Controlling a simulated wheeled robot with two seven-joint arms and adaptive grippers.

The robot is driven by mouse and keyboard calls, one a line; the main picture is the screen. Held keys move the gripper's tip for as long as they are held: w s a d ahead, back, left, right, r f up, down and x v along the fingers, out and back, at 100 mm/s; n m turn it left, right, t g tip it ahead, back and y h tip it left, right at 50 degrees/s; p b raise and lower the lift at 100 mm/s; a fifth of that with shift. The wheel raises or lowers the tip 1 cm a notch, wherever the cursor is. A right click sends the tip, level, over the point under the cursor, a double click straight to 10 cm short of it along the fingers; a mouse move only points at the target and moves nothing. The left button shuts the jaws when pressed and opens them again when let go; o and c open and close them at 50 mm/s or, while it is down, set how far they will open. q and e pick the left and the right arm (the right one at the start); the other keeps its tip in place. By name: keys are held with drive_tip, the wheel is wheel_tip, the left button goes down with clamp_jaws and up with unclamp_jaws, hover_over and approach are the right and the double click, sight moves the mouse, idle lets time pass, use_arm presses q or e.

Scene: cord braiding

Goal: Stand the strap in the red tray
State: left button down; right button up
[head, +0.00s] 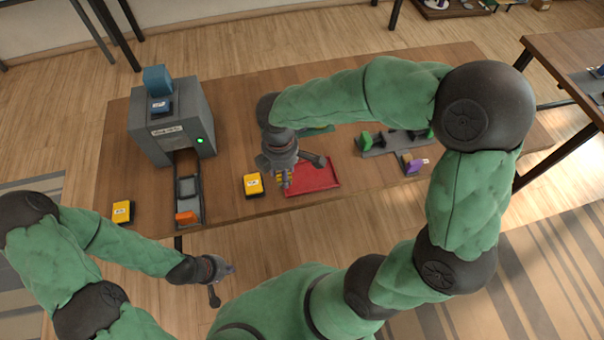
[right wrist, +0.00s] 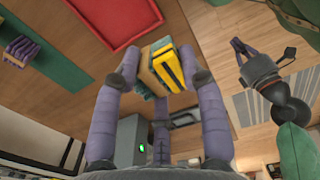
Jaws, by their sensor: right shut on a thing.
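My right gripper (head: 285,172) is shut on a small striped block, which I take to be the strap (head: 283,180), above the left part of the red tray (head: 318,182). In the right wrist view the strap (right wrist: 158,68) shows tan and teal between the fingers. Yellow with a black line shows at its right; I cannot tell whether it is part of the strap. The red tray (right wrist: 110,22) is at the top there, and looks empty. My left gripper (head: 221,281) is open and empty in front of the table; it also shows in the right wrist view (right wrist: 262,62).
A yellow box (head: 253,184) lies close left of the tray. Another yellow box (head: 122,212) is at the table's left. A grey machine (head: 172,122) with a green light has a slide and an orange piece (head: 186,217). A grey rack (head: 395,142) stands at the right.

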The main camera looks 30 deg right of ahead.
drive_tip(key=b, duration=0.3)
hover_over(300, 179)
drive_tip(key=f, duration=0.6)
drive_tip(key=shift+a, duration=0.3)
drive_tip(key=shift+d+f+b, duration=0.15)
drive_tip(key=shift+f+b, duration=0.15)
drive_tip(key=shift+f, duration=0.65)
drive_tip(key=shift+d+f+b, duration=0.1)
drive_tip(key=shift+f+b, duration=0.15)
drive_tip(key=shift+f, duration=0.65)
drive_tip(key=shift+f, duration=0.15)
drive_tip(key=o, duration=1.3)
drive_tip(key=shift+c, duration=0.2)
wheel_tip(300, 179, up, 12)
drive_tip(key=p, duration=0.4)
